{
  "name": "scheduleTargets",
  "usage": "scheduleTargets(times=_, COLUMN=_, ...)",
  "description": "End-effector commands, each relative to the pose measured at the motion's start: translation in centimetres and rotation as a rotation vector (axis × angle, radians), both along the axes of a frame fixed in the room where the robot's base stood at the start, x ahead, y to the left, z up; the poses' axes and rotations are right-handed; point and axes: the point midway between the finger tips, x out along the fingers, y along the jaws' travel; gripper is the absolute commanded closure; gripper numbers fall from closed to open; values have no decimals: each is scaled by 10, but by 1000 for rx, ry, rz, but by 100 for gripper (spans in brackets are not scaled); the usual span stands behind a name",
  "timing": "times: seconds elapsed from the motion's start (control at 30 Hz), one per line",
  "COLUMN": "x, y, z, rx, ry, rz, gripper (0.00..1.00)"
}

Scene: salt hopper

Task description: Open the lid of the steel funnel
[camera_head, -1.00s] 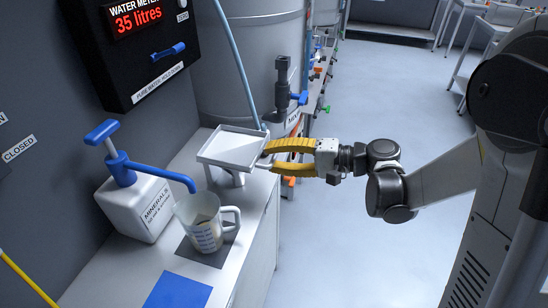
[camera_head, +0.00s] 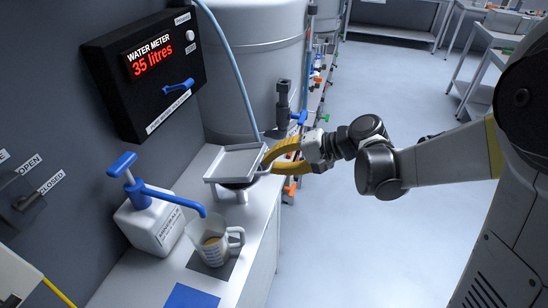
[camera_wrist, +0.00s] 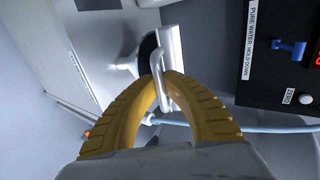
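The steel funnel stands on the white bench, with its pale square tray-like lid (camera_head: 235,163) on top. A dark gap (camera_head: 238,185) shows under the lid's near edge, so the lid is tilted up a little. In the wrist view the lid (camera_wrist: 174,42) is nearly edge-on beside the funnel's dark round mouth (camera_wrist: 147,50). My gripper (camera_head: 266,168) is at the lid's right side. In the wrist view its yellow fingers (camera_wrist: 163,78) curve together and are closed on the lid's handle (camera_wrist: 158,90).
A white minerals bottle (camera_head: 153,225) with a blue pump and a measuring jug (camera_head: 209,243) stand nearer on the bench. A black water meter box (camera_head: 145,75) hangs on the wall. A large grey tank (camera_head: 250,60) and a blue hose are behind.

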Motion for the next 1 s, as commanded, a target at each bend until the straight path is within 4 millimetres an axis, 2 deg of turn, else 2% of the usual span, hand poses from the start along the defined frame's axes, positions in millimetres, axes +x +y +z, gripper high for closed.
scheduleTargets(times=0.03, x=1, y=4, z=21, rx=-41, ry=13, rz=3, gripper=100)
scheduleTargets(times=0.4, x=12, y=36, z=70, rx=-371, ry=132, rz=5, gripper=100)
scheduleTargets(times=0.7, x=26, y=72, z=97, rx=-635, ry=227, rz=4, gripper=100)
scheduleTargets(times=1.0, x=38, y=103, z=111, rx=-842, ry=303, rz=1, gripper=100)
